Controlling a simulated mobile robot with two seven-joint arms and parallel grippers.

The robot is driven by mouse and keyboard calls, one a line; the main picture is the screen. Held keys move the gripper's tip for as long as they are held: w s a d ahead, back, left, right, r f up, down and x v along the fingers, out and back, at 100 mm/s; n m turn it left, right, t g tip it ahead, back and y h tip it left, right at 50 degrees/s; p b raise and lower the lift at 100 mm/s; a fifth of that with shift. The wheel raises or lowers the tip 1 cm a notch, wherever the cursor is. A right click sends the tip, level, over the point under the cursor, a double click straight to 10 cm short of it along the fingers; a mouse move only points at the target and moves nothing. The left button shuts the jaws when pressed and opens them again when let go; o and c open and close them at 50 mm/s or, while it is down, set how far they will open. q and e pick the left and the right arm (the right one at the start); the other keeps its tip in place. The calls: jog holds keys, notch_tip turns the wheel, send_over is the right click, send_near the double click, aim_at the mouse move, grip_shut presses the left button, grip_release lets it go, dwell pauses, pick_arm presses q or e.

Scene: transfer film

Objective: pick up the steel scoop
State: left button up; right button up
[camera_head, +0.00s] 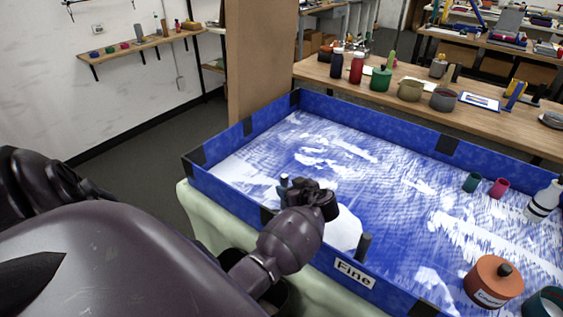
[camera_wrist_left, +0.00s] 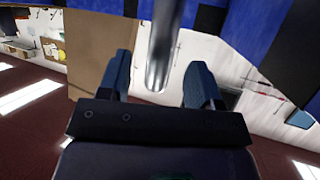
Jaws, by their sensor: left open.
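A shiny steel rod-like part, which looks like the handle of the steel scoop (camera_wrist_left: 159,45), shows in the left wrist view. Its rounded end lies between the two fingers of my left gripper (camera_wrist_left: 160,72), with space on both sides. The fingers are open and not closed on it. In the head view my left gripper (camera_head: 303,191) is over the near left part of the blue-walled tray (camera_head: 232,143). There I cannot make out the scoop; the gripper and wrist cover that spot. My right gripper is not in view.
In the tray stand a teal cup (camera_head: 472,182), a pink cup (camera_head: 499,187), a white bottle (camera_head: 544,200) and an orange lidded pot (camera_head: 492,282). A dark upright peg (camera_head: 364,246) is at the near wall, close to my wrist. The tray's middle is clear.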

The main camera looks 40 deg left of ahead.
aim_at(287, 186)
pick_arm(q)
jog(key=shift+x, duration=1.65)
grip_shut()
